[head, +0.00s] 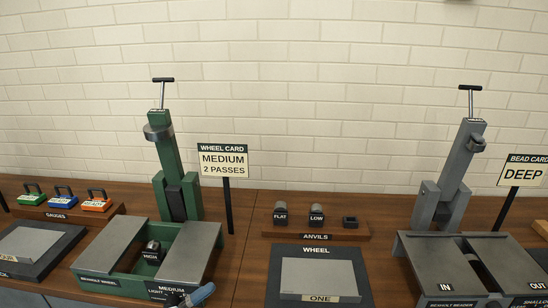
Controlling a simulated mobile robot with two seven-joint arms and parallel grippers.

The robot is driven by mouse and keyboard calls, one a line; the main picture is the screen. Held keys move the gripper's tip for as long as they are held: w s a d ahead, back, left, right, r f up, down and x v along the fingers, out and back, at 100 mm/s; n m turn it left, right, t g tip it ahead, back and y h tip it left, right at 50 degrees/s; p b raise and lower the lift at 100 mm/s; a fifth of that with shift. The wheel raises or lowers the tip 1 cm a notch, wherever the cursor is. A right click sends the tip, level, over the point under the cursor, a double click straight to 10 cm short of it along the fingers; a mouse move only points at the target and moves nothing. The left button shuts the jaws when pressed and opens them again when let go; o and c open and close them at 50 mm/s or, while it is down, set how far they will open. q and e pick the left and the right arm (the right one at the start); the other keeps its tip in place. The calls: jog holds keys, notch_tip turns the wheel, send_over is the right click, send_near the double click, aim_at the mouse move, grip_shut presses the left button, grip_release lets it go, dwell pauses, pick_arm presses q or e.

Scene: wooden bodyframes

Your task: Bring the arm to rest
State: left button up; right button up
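Neither of my arms nor grippers shows in the head view. The green wheel machine (174,150) stands at the left with a T-handle on top, and a block marked HIGH (152,253) sits in its base. A blue-grey handle-like piece (200,294) lies at the base's front edge by the LIGHT and MEDIUM labels. The anvil rack (340,232) holds FLAT (280,213) and LOW (316,215) blocks, with an empty-looking dark socket at its right. The wheel card (225,160) reads MEDIUM, 2 PASSES.
A grey bead machine (455,170) stands at the right beside a bead card (522,171) reading DEEP. A panel tray (319,280) marked WHEEL and ONE lies front centre. Gauges (62,199) in green, blue and orange sit left. A brick wall closes the back.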

pick_arm(q)
jog(key=s+a+f+n+g+y, duration=0.1)
jog(key=s+a+f+n+y, duration=0.3)
jog(key=s+f+n+y, duration=0.5)
jog(key=s+a+f+n+g+y, duration=0.1)
jog(key=s+a+f+n+y, duration=0.5)
jog(key=f+n, duration=0.5)
notch_tip(320, 180, up, 11)
jog(key=s+d+m+p, duration=0.1)
jog(key=p, duration=1.2)
jog(key=shift+d+h, duration=0.35)
jog(key=shift+h, duration=0.05)
pick_arm(e)
notch_tip(320, 180, up, 12)
jog(key=shift+s+d+f, duration=0.2)
jog(key=shift+s+d, duration=0.15)
jog(key=shift+d, duration=0.05)
pick_arm(q)
jog(key=shift+s, duration=0.1)
pick_arm(e)
jog(key=shift+w+a+r, duration=0.1)
jog(key=shift+w+r, duration=0.05)
jog(key=shift+r, duration=0.15)
